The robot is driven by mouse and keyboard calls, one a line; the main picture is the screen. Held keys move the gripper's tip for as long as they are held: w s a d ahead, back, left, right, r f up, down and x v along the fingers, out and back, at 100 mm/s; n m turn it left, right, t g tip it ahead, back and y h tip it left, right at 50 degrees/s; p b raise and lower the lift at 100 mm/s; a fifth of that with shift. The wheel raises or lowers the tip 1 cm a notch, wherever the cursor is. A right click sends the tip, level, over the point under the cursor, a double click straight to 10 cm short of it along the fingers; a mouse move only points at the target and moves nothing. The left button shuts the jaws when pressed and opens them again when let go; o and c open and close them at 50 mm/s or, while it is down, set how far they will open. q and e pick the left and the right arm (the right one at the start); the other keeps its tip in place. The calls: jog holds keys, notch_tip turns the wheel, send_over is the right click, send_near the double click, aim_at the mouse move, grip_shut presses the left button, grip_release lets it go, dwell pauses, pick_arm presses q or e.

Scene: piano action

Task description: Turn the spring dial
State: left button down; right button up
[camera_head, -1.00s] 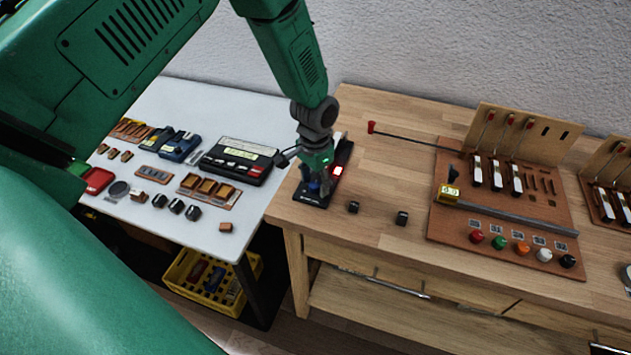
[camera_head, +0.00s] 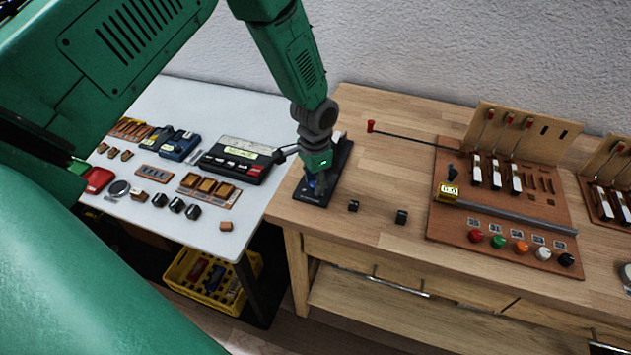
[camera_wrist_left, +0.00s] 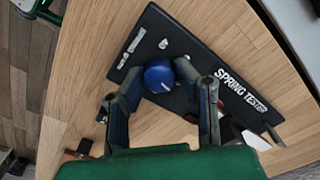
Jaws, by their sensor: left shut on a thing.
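The black spring tester (camera_head: 342,160) lies near the left end of the wooden bench. The left wrist view shows it too, with white "SPRING TESTER" lettering on its plate (camera_wrist_left: 215,62). Its round blue dial (camera_wrist_left: 159,76) stands up from the plate. My left gripper (camera_head: 315,186) reaches down over the tester from above. In the left wrist view its two fingers stand on either side of the dial and are shut on it. The gripper hides much of the dial in the head view. My right gripper is not in view.
Two small black blocks (camera_head: 401,217) lie right of the tester. A brown board with levers and coloured knobs (camera_head: 480,215) stands farther right. The white table (camera_head: 180,97) at left holds several small devices. A thin rod with a red end (camera_head: 371,126) reaches over the bench.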

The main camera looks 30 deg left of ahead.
aim_at(314, 183)
pick_arm(q)
jog(key=c, duration=1.3)
grip_release()
jog(key=shift+o, duration=0.2)
jog(key=shift+r, duration=0.1)
jog(key=shift+w+r, duration=0.1)
jog(key=shift+r, duration=0.1)
notch_tip(314, 183, up, 11)
jog(key=shift+r, duration=0.15)
jog(key=shift+a, duration=0.1)
